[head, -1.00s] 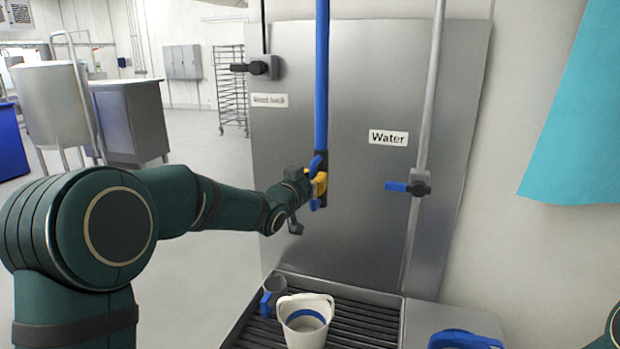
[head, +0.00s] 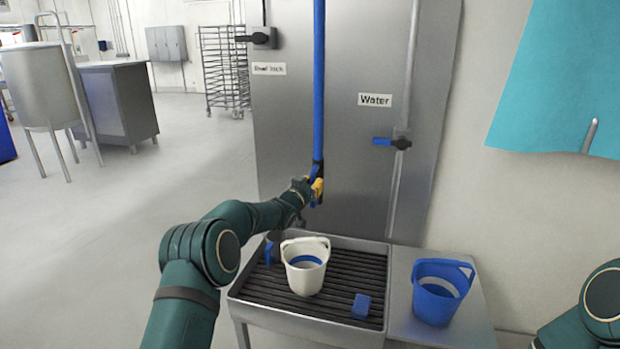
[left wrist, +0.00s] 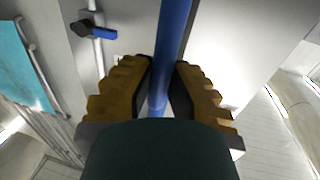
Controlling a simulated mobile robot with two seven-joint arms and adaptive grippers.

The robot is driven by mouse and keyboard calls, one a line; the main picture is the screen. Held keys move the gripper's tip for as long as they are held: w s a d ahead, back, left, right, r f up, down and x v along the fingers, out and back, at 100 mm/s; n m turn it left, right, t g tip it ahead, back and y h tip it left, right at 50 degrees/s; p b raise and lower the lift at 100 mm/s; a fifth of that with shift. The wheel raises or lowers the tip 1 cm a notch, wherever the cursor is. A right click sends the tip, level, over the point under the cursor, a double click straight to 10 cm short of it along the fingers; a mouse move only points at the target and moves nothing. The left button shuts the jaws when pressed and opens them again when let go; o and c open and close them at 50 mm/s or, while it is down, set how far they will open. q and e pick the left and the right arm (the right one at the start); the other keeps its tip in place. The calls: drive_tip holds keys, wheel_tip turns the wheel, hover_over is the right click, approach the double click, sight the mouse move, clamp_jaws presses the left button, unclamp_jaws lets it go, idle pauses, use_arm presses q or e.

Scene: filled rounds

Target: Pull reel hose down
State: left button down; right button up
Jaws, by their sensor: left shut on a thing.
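The blue reel hose (head: 319,80) hangs straight down in front of a steel wall panel, with a dark end piece at its bottom. My left gripper (head: 315,190) is shut on the hose's lower end, a little above the back of the grated tray. In the left wrist view, the left gripper's yellow, ridged fingers (left wrist: 160,95) stand on both sides of the blue hose (left wrist: 173,35). The dark wrist body hides the lower part of the grip there. My right arm shows only at the lower right edge, and its gripper is out of the picture.
A blue bucket (head: 436,303) stands on the right-hand shelf. A blue-handled valve (head: 392,143) sits below the Water label (head: 375,100).

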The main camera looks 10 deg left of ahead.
sight(312, 202)
use_arm(q)
drive_tip(key=shift+f+b, duration=0.45)
drive_tip(key=shift+f, duration=1.05)
drive_tip(key=c, duration=0.9)
unclamp_jaws()
drive_tip(key=shift+r, duration=0.1)
drive_tip(key=shift+r, duration=0.1)
drive_tip(key=shift+s, duration=0.15)
drive_tip(key=v, duration=1.1)
drive_tip(key=shift+s, duration=0.3)
drive_tip(key=shift+a, duration=0.15)
